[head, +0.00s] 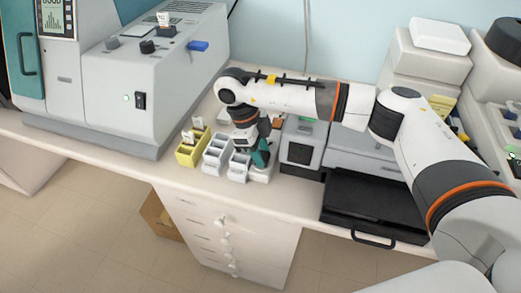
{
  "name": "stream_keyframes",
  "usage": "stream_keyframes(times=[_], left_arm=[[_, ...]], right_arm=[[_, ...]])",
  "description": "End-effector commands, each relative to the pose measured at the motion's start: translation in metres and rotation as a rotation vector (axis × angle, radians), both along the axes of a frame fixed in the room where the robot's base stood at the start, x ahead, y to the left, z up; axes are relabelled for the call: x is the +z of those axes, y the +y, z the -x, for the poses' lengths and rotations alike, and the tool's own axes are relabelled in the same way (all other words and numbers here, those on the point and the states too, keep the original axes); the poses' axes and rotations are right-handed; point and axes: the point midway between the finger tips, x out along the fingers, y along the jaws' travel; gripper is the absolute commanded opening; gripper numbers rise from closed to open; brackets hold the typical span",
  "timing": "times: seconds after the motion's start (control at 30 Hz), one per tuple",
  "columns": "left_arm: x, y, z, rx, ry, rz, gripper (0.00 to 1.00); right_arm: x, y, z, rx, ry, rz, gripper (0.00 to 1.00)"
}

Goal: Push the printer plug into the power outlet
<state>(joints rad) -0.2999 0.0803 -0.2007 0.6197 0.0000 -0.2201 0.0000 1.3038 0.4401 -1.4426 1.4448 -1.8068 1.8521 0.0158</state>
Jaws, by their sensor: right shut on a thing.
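My right gripper (261,157) reaches down at the white trays on the bench, beside a small grey box-shaped device (301,146). Teal parts show at its tip. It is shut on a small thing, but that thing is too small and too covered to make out. I cannot pick out the printer plug or the power outlet for certain. My left gripper is not in view.
A yellow rack (189,153) and white racks (215,153) stand left of the gripper. A large grey machine (150,80) fills the left. A black tray (365,200) with a handle is on the right. The front bench strip (290,190) is clear.

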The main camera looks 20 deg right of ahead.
Motion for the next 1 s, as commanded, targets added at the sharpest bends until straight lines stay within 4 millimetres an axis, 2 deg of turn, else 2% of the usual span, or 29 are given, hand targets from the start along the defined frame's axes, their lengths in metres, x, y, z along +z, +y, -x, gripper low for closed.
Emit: stream_keyframes(times=[0.37,0.4,0.53,0.87,1.0], left_arm=[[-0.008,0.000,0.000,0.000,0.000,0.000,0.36],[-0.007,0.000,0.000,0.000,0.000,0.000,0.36],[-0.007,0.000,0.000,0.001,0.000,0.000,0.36],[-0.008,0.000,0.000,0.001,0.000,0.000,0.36],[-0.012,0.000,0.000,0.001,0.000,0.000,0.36]], right_arm=[[-0.009,0.000,0.000,0.000,0.000,0.000,0.16],[-0.008,0.000,0.000,0.000,0.000,0.000,0.39],[-0.008,0.000,0.000,0.000,0.000,0.000,0.60],[-0.006,0.001,-0.001,0.000,0.000,0.000,0.61],[0.008,0.005,-0.004,0.001,-0.004,-0.001,0.61]])
